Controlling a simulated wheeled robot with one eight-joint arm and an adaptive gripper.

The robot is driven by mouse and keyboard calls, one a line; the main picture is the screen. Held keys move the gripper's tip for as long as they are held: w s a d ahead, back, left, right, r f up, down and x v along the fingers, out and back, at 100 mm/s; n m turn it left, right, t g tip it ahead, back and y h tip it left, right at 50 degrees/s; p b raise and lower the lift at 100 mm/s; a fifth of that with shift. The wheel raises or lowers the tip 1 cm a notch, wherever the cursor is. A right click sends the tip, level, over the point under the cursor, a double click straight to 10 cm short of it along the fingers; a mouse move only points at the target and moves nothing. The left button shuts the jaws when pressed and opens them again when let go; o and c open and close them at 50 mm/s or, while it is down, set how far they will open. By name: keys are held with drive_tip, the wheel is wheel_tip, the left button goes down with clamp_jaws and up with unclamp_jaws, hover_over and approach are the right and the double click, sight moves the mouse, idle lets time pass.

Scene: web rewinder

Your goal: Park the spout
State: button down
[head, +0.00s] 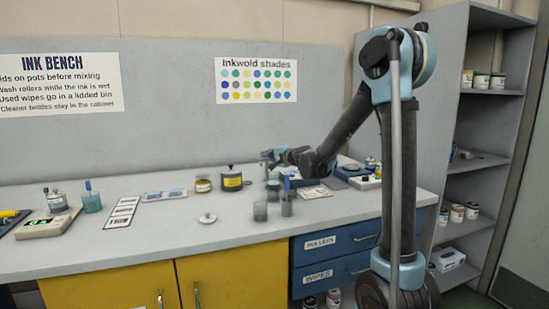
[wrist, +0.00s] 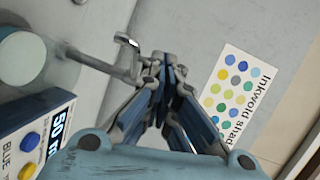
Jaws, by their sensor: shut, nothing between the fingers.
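A grey metal spout shows in the wrist view as a thin pipe (wrist: 98,68) with a bent-down end (wrist: 128,42). It lies just left of my gripper's fingertips (wrist: 165,62). The fingers are shut with nothing between them. The pipe runs up close to the fingertips; I cannot tell whether they touch it. In the head view my gripper (head: 268,158) reaches left over the back of the bench, and the spout is too small to make out there.
A dark pot with a yellow label (head: 232,179) stands left of my gripper. A white lid (head: 208,218) lies on the bench (head: 160,235). The shade chart (wrist: 232,92) hangs on the wall behind. The bench's front middle is fairly clear.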

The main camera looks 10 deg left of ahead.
drive_tip(key=shift+a, duration=2.3)
drive_tip(key=s+d+r, duration=0.2)
drive_tip(key=s, duration=1)
drive_tip(key=shift+s+d, duration=0.25)
